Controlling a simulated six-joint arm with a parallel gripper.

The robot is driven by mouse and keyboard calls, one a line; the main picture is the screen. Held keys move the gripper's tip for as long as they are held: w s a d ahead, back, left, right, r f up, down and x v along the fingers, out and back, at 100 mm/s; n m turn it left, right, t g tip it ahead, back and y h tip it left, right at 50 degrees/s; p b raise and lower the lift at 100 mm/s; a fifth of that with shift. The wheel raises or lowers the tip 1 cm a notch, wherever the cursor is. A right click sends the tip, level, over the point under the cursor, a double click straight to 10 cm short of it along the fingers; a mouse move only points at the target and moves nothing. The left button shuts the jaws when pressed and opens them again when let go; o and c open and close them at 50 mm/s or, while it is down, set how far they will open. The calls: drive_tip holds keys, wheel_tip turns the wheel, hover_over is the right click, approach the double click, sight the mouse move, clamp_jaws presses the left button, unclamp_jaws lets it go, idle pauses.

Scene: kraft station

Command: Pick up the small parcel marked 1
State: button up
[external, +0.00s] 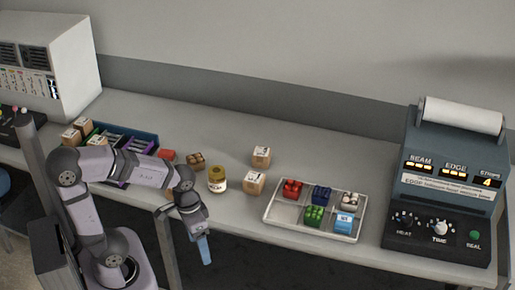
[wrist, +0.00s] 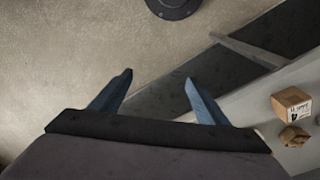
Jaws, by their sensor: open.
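Two small brown parcels stand loose on the bench in the external view, a rear one (external: 261,157) and a front one (external: 254,183). Both carry dark markings too small to read, so I cannot tell which is marked 1. My gripper (external: 205,250) hangs beyond the bench's front edge, left of and nearer than both parcels. In the wrist view my gripper (wrist: 160,86) is open, with two blue fingers apart and only floor between them. A brown parcel (wrist: 291,103) with dark print shows at the right edge there, well clear of the fingers.
A yellow-labelled jar (external: 217,179) stands left of the front parcel. A white tray (external: 276,216) with coloured blocks is to the right. More parcels (external: 83,125) sit by a divided bin (external: 149,138) at left.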

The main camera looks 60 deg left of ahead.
drive_tip(key=w+f+n+t, duration=0.1)
drive_tip(key=w+t, duration=0.3)
drive_tip(key=w, duration=0.9)
drive_tip(key=n+t+y+b, duration=0.2)
drive_tip(key=n+t+y, duration=0.3)
drive_tip(key=n+y, duration=0.4)
hover_over(258, 174)
drive_tip(key=s+d, duration=0.2)
drive_tip(key=s, duration=0.2)
drive_tip(key=shift+d+r+m+y, duration=0.2)
drive_tip(key=shift+r+m+y, duration=0.25)
drive_tip(key=shift+m, duration=0.25)
drive_tip(key=f, duration=0.3)
drive_tip(key=shift+d+f, duration=0.2)
drive_tip(key=shift+d, duration=0.05)
drive_tip(key=shift+f, duration=0.6)
drive_tip(key=shift+f+p+x, duration=0.15)
drive_tip(key=shift+p+x, duration=0.45)
drive_tip(key=shift+x, duration=1.25)
drive_tip(key=shift+f+p+x, duration=0.15)
drive_tip(key=shift+p+x, duration=0.45)
drive_tip(key=shift+x, duration=1.2)
drive_tip(key=shift+s, duration=0.1)
